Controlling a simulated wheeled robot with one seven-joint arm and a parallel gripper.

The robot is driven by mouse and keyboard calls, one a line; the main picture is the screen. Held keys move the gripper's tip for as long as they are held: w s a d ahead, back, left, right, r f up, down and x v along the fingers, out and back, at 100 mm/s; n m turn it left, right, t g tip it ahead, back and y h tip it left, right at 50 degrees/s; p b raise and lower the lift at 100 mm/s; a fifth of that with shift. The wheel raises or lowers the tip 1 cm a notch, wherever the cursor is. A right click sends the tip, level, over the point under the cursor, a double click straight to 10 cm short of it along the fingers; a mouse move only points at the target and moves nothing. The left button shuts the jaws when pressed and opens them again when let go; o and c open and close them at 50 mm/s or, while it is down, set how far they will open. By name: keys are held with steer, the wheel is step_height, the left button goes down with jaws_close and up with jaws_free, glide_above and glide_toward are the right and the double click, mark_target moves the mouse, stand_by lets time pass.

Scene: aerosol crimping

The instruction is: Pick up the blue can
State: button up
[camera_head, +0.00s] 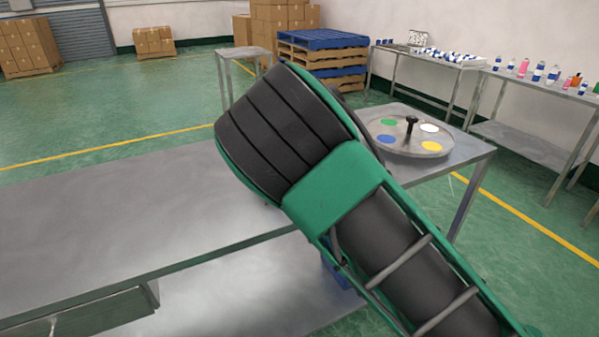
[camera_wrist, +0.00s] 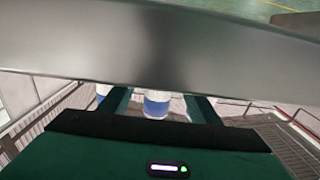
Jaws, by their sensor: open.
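In the wrist view, my gripper (camera_wrist: 159,98) is open, with its two dark green fingers apart. A blue and white can (camera_wrist: 157,104) shows between the fingers, beyond them and not visibly gripped. Its upper part in the picture is cut off by a grey metal edge. Another blue and white can (camera_wrist: 103,91) shows partly beside the left finger. In the head view my green and black arm covers the middle, and my gripper and these cans are hidden behind it.
A grey metal table (camera_head: 110,225) spans the left, with a lower shelf (camera_head: 245,285) beneath. A blue object (camera_head: 337,274) shows partly under it beside my arm. A round tray with coloured discs (camera_head: 408,146) sits on the right table. Bottles (camera_head: 538,71) stand at the back right.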

steer(key=shift+w+r, duration=0.15)
steer(key=shift+w, duration=0.1)
steer(key=shift+w+a+f, duration=0.15)
steer(key=shift+w+f, duration=0.15)
steer(key=shift+w, duration=0.05)
steer(key=shift+w+a+r, duration=0.25)
steer(key=shift+w+a, duration=0.1)
steer(key=shift+w, duration=0.15)
steer(key=c, duration=1.2)
